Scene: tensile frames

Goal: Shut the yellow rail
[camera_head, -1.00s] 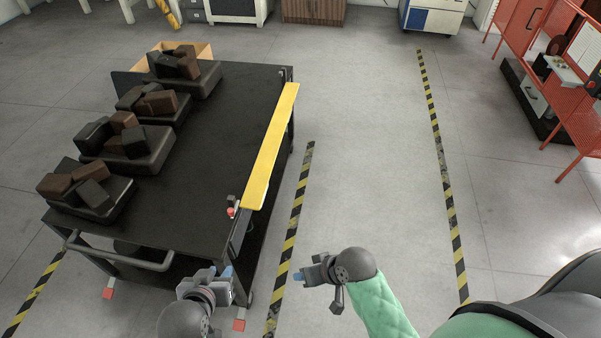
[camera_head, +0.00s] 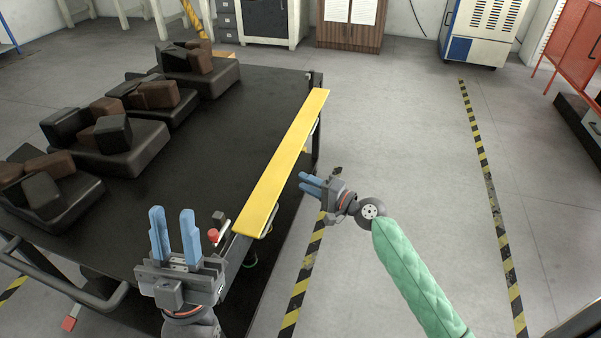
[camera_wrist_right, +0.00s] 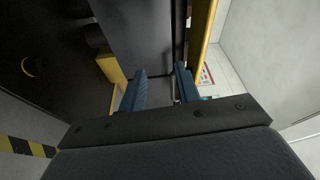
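The yellow rail (camera_head: 285,165) runs along the right side of the black cart (camera_head: 225,125), sloping away toward the far corner. A red knob (camera_head: 213,235) sits by the rail's near end. My left gripper (camera_head: 173,216) is at the cart's near right corner, left of the red knob, with its blue fingers apart and nothing between them. My right gripper (camera_head: 306,183) is just right of the rail's middle, over the floor side. In the right wrist view its blue fingers (camera_wrist_right: 160,88) are apart and empty. I cannot tell whether it touches the rail.
Several black trays with dark and brown blocks (camera_head: 110,140) stand along the cart's left side. A push handle (camera_head: 60,280) is at the near left. Yellow-black floor tape (camera_head: 302,280) runs right of the cart. Open floor (camera_head: 410,150) lies further right.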

